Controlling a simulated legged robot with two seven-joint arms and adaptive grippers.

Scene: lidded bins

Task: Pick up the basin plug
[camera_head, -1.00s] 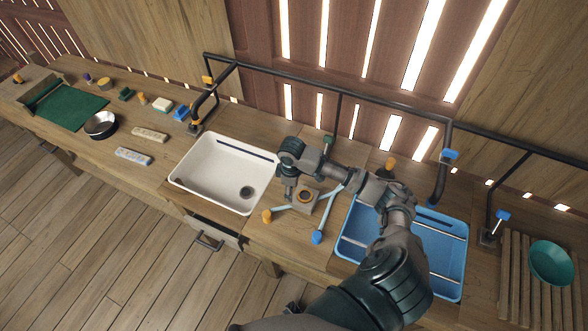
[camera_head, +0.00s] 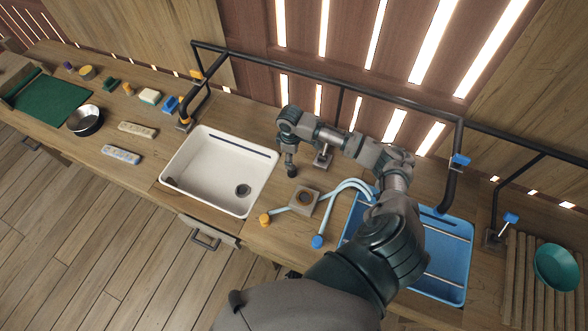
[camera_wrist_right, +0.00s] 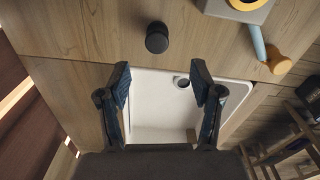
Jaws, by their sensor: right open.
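The basin plug, a small black round knob (camera_wrist_right: 157,38), stands on the wooden counter beside the white basin (camera_wrist_right: 152,120). In the head view the dark plug (camera_head: 292,171) is between the white basin (camera_head: 205,160) and the blue basin, on the wall side of the tap base. My right gripper (camera_wrist_right: 160,68) is open and empty, its fingers apart. In the wrist view the plug lies beyond the fingertips, apart from them. In the head view my arm hides part of the hand, so the fingers are unclear. My left gripper is not in view.
A tap base (camera_head: 303,199) with orange and blue handles and pale blue spouts stands near the plug. A blue basin (camera_head: 452,290) is partly under my arm. A black rail (camera_head: 340,90) runs along the wall. A valve-like metal fitting (camera_head: 323,155) stands behind the plug.

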